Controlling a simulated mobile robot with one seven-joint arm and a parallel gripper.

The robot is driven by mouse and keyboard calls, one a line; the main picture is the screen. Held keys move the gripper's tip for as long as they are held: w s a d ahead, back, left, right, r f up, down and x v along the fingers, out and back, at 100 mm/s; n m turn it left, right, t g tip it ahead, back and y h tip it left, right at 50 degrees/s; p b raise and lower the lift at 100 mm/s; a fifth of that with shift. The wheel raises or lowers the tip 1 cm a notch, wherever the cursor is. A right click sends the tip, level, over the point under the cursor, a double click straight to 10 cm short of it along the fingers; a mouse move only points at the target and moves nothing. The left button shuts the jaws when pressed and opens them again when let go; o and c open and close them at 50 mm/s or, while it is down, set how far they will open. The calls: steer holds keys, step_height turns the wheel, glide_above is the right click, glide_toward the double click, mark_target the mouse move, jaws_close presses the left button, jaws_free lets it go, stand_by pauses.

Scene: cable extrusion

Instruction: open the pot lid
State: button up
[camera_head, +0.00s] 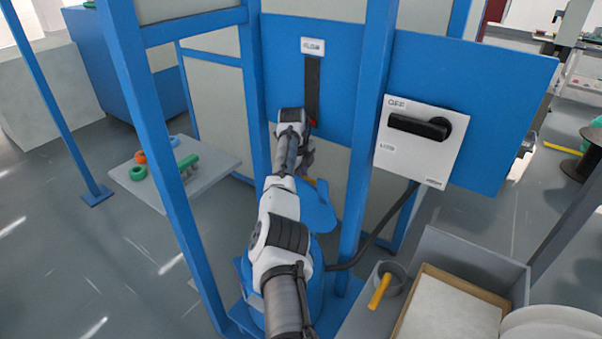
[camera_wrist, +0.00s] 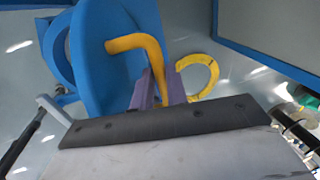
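The pot (camera_head: 285,262) is a blue vessel below my arm in the head view, largely covered by it. Its blue lid (camera_head: 312,208) is a round plate beside my wrist. In the wrist view the lid (camera_wrist: 92,75) fills the upper left, with a blue rounded body partly showing behind it. A bent yellow handle (camera_wrist: 135,42) stands out from the lid and runs down between my gripper's (camera_wrist: 161,72) two purple-grey fingers. The fingers are close on both sides of the handle and appear shut on it.
Blue frame posts (camera_head: 367,130) stand on both sides of my arm. A switch panel (camera_head: 420,140) marked OFF is at right. A grey table (camera_head: 215,160) with green and orange parts is at left. A curved yellow piece (camera_wrist: 212,75) lies beyond my fingers.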

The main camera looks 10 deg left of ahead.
steer(key=o, duration=0.4)
steer(key=shift+f, duration=0.45)
steer(key=shift+r, duration=0.1)
steer(key=shift+r, duration=0.1)
steer(key=shift+r, duration=0.2)
steer(key=r, duration=0.4)
steer(key=s+r+b, duration=0.1)
steer(key=r, duration=0.3)
steer(key=s+a+r+b, duration=0.1)
steer(key=r, duration=0.4)
steer(key=shift+s, duration=0.2)
